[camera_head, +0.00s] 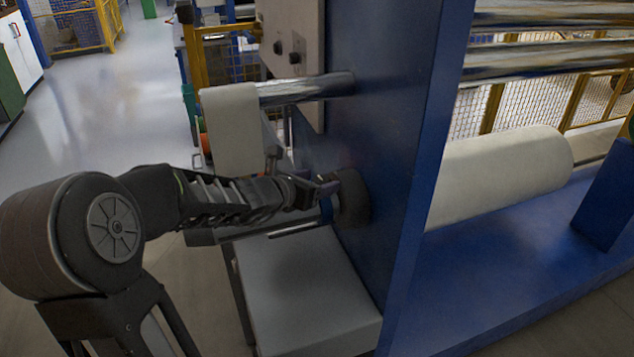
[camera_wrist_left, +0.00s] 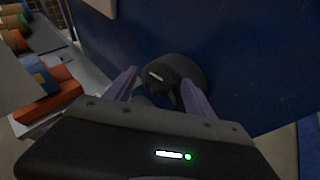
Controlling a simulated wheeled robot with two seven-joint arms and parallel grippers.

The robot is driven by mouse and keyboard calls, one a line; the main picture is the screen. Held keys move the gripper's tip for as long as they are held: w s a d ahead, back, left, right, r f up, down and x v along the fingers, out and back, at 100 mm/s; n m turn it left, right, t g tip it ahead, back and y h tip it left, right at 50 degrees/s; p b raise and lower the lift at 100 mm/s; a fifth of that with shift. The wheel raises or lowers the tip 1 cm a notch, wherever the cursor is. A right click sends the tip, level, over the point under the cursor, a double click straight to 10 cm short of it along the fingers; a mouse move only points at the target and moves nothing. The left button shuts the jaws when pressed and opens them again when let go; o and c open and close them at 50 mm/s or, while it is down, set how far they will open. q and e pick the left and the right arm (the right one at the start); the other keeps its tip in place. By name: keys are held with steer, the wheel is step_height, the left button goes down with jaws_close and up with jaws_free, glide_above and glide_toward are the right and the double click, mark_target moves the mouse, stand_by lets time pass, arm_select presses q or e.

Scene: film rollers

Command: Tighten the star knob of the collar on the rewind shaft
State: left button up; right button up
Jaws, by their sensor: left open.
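A dark round collar (camera_head: 352,198) sits against the blue side panel at the end of the rewind shaft. In the left wrist view the dark collar (camera_wrist_left: 186,72) has a small light mark on its face and a dark piece sticking out below. I cannot make out the star knob's lobes clearly. My left gripper (camera_head: 326,186) is close in front of the collar. In the left wrist view the gripper (camera_wrist_left: 159,79) is open, its two purple-grey fingers apart on either side of the collar's near part. Whether they touch it I cannot tell. My right gripper is not in view.
The blue side panel (camera_head: 385,120) stands right behind the collar. A grey box (camera_head: 300,285) is below my left gripper, and a roller with pale film (camera_head: 232,130) is above. A large white roll (camera_head: 500,175) lies beyond the panel. Coloured rolls (camera_wrist_left: 50,100) lie at left in the wrist view.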

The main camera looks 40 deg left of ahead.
arm_select(q)
jaws_close()
stand_by(0.8)
